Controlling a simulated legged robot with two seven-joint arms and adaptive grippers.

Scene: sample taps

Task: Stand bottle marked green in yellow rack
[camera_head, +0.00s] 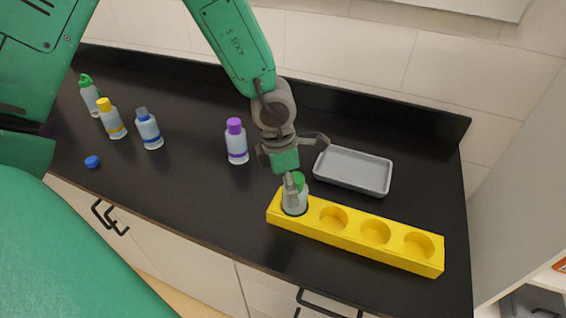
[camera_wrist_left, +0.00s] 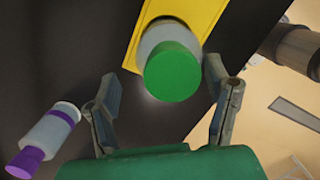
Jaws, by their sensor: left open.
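A bottle with a green cap (camera_head: 300,181) stands upright in the leftmost hole of the yellow rack (camera_head: 337,236). In the left wrist view, the green cap (camera_wrist_left: 172,72) is seen from above, with the yellow rack (camera_wrist_left: 203,14) behind it. My left gripper (camera_head: 307,164) is open above and around the bottle's top, with one finger in front of the bottle in the head view. In the wrist view, the open fingers (camera_wrist_left: 161,88) lie on either side, with gaps to the cap. My right gripper is not in view.
The rack's other three holes are empty. A grey tray (camera_head: 354,171) lies behind the rack. A purple-capped bottle (camera_head: 237,143) stands left of it. Blue-banded (camera_head: 149,131), yellow-capped (camera_head: 112,120) and another green-topped bottle (camera_head: 90,97) stand farther left, near a loose blue cap (camera_head: 92,161).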

